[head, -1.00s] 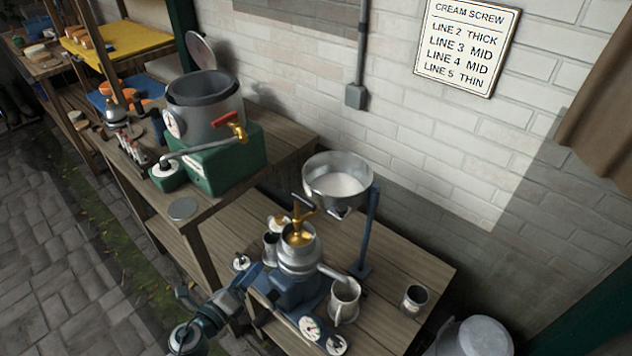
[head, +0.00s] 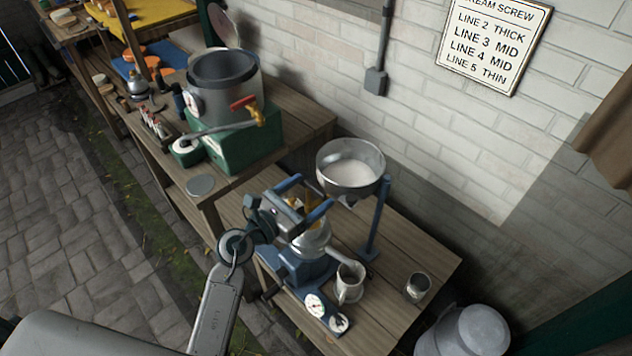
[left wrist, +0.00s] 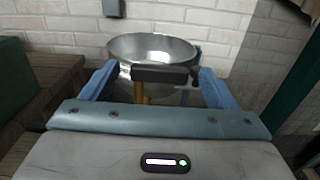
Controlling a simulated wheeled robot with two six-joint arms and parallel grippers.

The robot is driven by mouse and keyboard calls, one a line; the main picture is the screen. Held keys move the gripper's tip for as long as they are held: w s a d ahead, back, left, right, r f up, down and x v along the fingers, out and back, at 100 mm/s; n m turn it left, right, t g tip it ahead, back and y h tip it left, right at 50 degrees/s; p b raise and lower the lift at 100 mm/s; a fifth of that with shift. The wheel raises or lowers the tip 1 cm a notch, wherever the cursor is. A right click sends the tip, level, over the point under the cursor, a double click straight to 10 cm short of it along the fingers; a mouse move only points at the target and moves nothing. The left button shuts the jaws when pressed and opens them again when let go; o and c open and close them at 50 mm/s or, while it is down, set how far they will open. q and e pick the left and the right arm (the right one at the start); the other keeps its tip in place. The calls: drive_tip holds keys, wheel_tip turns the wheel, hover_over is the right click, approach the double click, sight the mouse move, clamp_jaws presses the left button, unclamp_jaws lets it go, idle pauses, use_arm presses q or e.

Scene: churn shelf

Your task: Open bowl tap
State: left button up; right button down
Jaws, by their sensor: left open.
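The steel bowl (head: 345,188) stands on a blue post above the cream separator and holds white liquid. Its brass tap (left wrist: 140,93) has a dark crossways handle (left wrist: 160,74), seen in front of the bowl (left wrist: 150,44) in the left wrist view. In the head view my gripper mostly hides the tap. My left gripper (head: 314,190) is open, its blue fingers on either side of the tap handle in the left wrist view (left wrist: 157,76). I cannot tell whether they touch it. My right gripper is not in view.
A mug (head: 349,285) stands under the separator spout, and a small tin cup (head: 417,288) is to its right. A grey can (head: 477,330) stands beside the bench. A vat (head: 224,90) with a red-handled tap (head: 245,104) stands on the bench behind.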

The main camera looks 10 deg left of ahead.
use_arm(q)
drive_tip(key=shift+x, duration=1.35)
drive_tip(key=c, duration=1)
